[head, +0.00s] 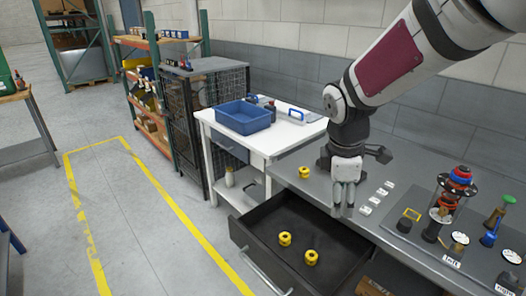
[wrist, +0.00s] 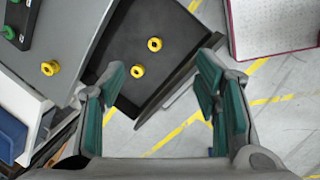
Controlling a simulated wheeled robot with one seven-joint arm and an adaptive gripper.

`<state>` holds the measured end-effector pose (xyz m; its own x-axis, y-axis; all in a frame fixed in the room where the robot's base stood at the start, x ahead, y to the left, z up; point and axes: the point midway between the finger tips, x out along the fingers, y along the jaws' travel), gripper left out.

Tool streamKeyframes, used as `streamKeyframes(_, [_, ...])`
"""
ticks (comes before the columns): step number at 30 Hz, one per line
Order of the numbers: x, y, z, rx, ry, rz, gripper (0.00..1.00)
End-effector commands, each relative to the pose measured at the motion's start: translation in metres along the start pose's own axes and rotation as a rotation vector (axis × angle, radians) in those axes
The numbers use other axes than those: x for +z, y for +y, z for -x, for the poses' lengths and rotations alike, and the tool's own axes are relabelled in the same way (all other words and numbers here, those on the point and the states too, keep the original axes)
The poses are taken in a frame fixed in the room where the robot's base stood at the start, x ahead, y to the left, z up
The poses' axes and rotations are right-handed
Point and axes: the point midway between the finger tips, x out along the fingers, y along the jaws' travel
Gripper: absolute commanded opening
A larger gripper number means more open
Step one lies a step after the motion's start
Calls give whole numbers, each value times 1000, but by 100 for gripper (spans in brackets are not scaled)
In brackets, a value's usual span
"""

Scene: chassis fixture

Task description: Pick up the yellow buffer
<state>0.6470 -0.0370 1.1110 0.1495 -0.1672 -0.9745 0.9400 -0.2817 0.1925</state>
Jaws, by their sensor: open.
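Three yellow buffers are in view, small round pieces with a dark centre. One yellow buffer (head: 304,172) stands on the grey bench top, left of my gripper; it also shows in the wrist view (wrist: 50,68). Two more, a left buffer (head: 285,239) and a right buffer (head: 311,257), sit apart in the open dark drawer (head: 330,236). The wrist view shows this drawer pair as well (wrist: 155,44) (wrist: 137,71). My gripper (head: 343,204) is open and empty, above the bench's front edge by the drawer; its spread fingers show in the wrist view (wrist: 160,80).
A white table (head: 207,117) with a blue bin (head: 243,117) stands left of the bench. On the bench's right are white labels (head: 372,201), a stacked part with a red and blue top (head: 460,178), gauges and a green funnel-like piece (head: 500,212). Floor left of the drawer is clear.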

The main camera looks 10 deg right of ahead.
Motion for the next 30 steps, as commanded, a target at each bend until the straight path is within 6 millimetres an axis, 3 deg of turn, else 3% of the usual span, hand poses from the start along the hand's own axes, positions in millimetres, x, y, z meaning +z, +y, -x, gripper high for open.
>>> streamKeyframes(1, [-5,9,-24,-29,4,81,57])
streamKeyframes(6, [-21,31,-89,-89,45,376,57])
streamKeyframes(12, [-40,44,-159,-130,128,665,57])
streamKeyframes(15, [-47,47,-181,-135,162,756,57])
streamKeyframes(19, [-52,48,-195,-135,187,820,57])
streamKeyframes(23, [-54,46,-208,-136,193,835,57])
streamKeyframes(30, [-59,36,-250,-139,192,835,57])
